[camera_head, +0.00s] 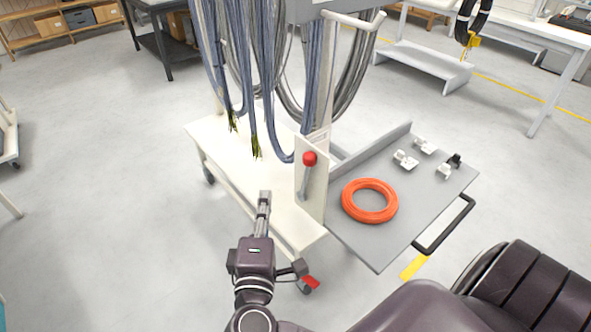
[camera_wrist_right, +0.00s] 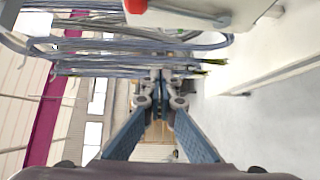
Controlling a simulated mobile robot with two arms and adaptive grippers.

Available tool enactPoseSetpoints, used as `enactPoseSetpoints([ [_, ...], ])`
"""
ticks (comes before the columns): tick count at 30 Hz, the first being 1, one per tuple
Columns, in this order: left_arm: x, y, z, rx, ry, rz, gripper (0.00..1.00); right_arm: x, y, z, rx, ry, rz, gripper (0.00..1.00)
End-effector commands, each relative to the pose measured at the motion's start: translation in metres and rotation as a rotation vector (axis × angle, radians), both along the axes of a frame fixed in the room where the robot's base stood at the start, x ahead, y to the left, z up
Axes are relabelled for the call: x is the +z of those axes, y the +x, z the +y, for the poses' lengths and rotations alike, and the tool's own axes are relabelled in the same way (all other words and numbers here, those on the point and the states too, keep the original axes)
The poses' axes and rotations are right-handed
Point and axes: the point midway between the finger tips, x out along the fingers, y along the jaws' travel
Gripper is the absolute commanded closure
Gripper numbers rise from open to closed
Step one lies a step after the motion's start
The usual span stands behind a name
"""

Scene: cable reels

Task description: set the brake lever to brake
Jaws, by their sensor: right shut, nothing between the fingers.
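The brake lever (camera_head: 307,177) has a red knob (camera_head: 309,158) and a grey shaft, mounted on a cream plate (camera_head: 314,203) at the front of the cable cart. The knob is at the top and the shaft runs down, leaning slightly left. The red knob also shows at the top edge of the right wrist view (camera_wrist_right: 136,5). My right gripper (camera_head: 264,198) is shut and empty, in front of the cart and left of and below the lever, apart from it. Its closed fingers show in the right wrist view (camera_wrist_right: 160,80). My left gripper is not in view.
Blue and grey cables (camera_head: 247,75) hang above the cart's cream deck (camera_head: 237,161). A grey side tray (camera_head: 383,241) right of the lever holds an orange cable coil (camera_head: 370,201) and several small white fittings. A black handle (camera_head: 443,226) sticks out from the tray.

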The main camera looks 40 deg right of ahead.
Motion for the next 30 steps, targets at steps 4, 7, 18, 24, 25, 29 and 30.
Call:
enactPoseSetpoints([
  [4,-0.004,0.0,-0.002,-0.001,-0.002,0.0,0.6,0.032,-0.016,-0.01,-0.049,-0.001,-0.073,1.0],
  [7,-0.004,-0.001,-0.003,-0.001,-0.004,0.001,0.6,0.037,-0.018,-0.011,-0.058,-0.001,-0.082,1.0],
  [18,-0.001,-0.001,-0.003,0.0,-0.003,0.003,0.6,0.038,-0.013,-0.015,-0.057,-0.003,-0.083,1.0],
  [24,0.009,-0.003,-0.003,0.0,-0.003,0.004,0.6,0.042,0.011,-0.034,-0.056,-0.007,-0.083,1.0],
  [25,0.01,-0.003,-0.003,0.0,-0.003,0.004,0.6,0.043,0.016,-0.038,-0.057,-0.008,-0.083,1.0],
  [29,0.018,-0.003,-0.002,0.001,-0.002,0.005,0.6,0.044,0.038,-0.057,-0.058,-0.007,-0.083,1.0],
  [30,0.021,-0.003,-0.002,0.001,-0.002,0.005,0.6,0.045,0.044,-0.063,-0.058,-0.008,-0.082,1.0],
])
